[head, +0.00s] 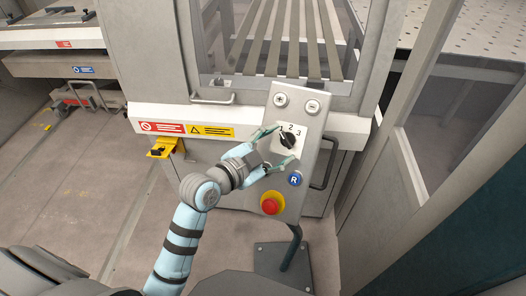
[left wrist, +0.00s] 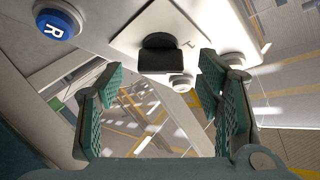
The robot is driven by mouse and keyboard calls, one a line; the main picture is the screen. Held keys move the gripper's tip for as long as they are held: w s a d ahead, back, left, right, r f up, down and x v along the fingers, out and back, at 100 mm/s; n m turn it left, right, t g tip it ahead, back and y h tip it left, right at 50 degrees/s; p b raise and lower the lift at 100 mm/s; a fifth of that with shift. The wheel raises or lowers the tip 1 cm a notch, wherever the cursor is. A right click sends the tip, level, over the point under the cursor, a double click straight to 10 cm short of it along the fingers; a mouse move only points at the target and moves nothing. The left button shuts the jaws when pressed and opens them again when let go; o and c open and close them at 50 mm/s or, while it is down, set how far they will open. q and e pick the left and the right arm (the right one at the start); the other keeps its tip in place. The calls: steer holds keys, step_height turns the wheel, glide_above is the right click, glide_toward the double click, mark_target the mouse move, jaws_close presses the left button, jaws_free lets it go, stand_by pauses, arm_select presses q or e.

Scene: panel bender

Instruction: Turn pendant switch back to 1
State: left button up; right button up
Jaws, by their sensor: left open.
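The pendant (head: 311,165) is a tilted grey panel on a dark post. Its black rotary switch (head: 288,142) sits on a white plate marked 1, 2 and 3; I cannot tell surely which number the knob points to. My left gripper (head: 275,149) is open, with teal fingers spread at the left of the switch, close to the panel. In the left wrist view, the switch knob (left wrist: 160,52) shows between and beyond the open fingertips (left wrist: 162,70), and I see no contact. My right gripper is not in view.
A blue R button (head: 294,180) and a red emergency stop (head: 270,204) sit below the switch. Two round buttons (head: 296,103) are above it. The machine front with warning labels (head: 187,129) is behind, and a grey post stands at the right. Floor at the left is clear.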

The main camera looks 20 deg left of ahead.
arm_select(q)
steer(key=v, duration=1)
steer(key=shift+w, duration=0.1)
